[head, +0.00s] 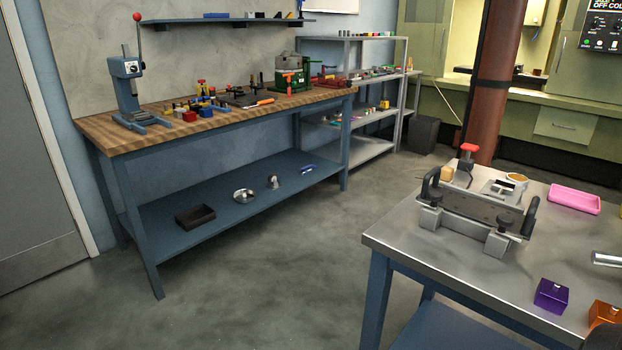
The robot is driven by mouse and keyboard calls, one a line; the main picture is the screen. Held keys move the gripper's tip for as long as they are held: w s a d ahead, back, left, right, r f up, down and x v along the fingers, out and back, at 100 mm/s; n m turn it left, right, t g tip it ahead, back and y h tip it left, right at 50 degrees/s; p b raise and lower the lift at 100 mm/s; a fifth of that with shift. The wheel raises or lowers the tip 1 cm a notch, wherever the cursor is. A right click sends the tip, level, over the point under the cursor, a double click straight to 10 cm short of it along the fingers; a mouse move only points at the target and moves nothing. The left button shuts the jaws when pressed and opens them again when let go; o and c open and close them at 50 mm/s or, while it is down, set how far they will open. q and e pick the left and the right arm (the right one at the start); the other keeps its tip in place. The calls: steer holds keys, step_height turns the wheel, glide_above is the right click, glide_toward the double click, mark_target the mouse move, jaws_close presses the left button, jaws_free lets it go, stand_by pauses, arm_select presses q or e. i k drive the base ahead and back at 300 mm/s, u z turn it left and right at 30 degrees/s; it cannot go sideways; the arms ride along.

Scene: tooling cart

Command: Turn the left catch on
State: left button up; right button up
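A metal fixture (482,208) stands on the steel-topped table at the right. It has a dark grey front plate on light grey blocks. A black curved piece at its left end, which looks like the left catch (428,186), stands upright. A similar black piece, the right catch (531,216), stands at its right end. Whether either catch is on or off cannot be told at this size. Neither gripper can be made out.
The steel table (400,236) also holds a purple block (551,296), an orange block (602,313), a pink tray (574,198) and a red-topped clamp (469,150). A wooden workbench (130,137) with tools stands at the left. The floor between is clear.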

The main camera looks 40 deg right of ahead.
mark_target(435, 196)
steer(key=u, duration=0.4)
steer(key=i, duration=0.7)
steer(key=z, duration=1.9)
